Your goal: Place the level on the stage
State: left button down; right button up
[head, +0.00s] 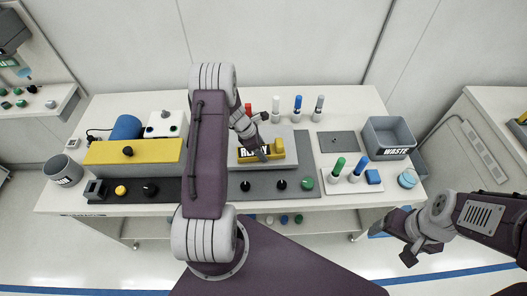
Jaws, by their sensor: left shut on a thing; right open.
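The level appears to be the yellow block (277,147), partly covered by my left gripper (262,151). A black label with pale lettering shows beside it. The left gripper is shut on the level, over the light grey stage (289,133) in the middle of the bench. Whether the level rests on the stage or is just above it I cannot tell. My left arm hides the stage's left side. My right gripper (410,236) is open and empty, low at the right, off the bench's front edge.
A yellow-topped machine (110,152) stands at the left of the bench. Red, white, blue and grey bottles stand behind the stage. Black knobs sit in front.

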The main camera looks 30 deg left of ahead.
aim_at(269, 152)
pick_arm(q)
jog(key=shift+r, duration=0.1)
jog(key=shift+w+r, duration=0.1)
jog(key=shift+r, duration=0.25)
jog(key=r, duration=0.2)
jog(key=d+r+b, duration=0.1)
jog(key=shift+s+r, duration=0.3)
jog(key=shift+r, duration=0.05)
jog(key=s+d+r+b, duration=0.1)
jog(key=s+d+r, duration=0.4)
jog(key=d, duration=0.4)
jog(key=shift+s+r, duration=0.4)
jog(key=shift+r, duration=0.35)
